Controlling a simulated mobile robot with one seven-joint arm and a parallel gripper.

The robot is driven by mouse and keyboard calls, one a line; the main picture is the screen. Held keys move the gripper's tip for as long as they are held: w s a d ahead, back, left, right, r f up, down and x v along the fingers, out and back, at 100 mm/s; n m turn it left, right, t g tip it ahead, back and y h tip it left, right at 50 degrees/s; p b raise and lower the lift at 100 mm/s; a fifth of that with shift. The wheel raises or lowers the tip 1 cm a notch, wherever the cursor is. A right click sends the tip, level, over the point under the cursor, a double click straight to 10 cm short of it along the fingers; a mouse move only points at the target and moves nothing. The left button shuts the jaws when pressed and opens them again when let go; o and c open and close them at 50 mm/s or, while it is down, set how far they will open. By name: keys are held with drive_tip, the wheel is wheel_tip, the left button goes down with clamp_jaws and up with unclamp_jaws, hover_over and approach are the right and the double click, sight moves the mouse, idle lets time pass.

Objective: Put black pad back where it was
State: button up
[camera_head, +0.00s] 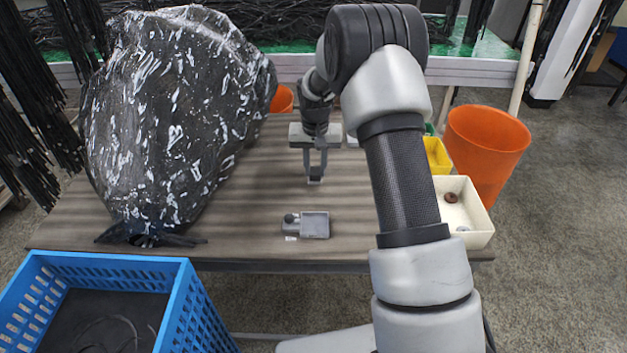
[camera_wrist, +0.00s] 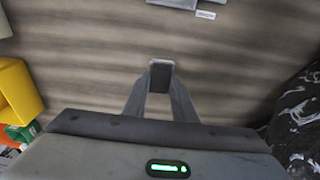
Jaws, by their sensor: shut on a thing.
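My gripper (camera_head: 315,179) points down over the middle of the wooden table. In the wrist view its two fingers (camera_wrist: 161,82) close in on a small dark piece, which looks like the black pad (camera_wrist: 161,74). The fingers hold it at their tips. In the head view the pad is too small to make out clearly at the fingertips. I cannot tell how far it is above the tabletop.
A grey device (camera_head: 306,225) with a small white label lies at the table's front. A large black bag (camera_head: 180,110) fills the left side. A yellow bin (camera_head: 438,155), a cream bin (camera_head: 478,233) and an orange bucket (camera_head: 488,150) stand right. A blue crate (camera_head: 190,310) is front left.

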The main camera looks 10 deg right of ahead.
sight(315, 171)
drive_tip(key=shift+f, duration=2)
drive_tip(key=shift+f+b, duration=0.15)
drive_tip(key=shift+b, duration=0.2)
drive_tip(key=o, duration=1)
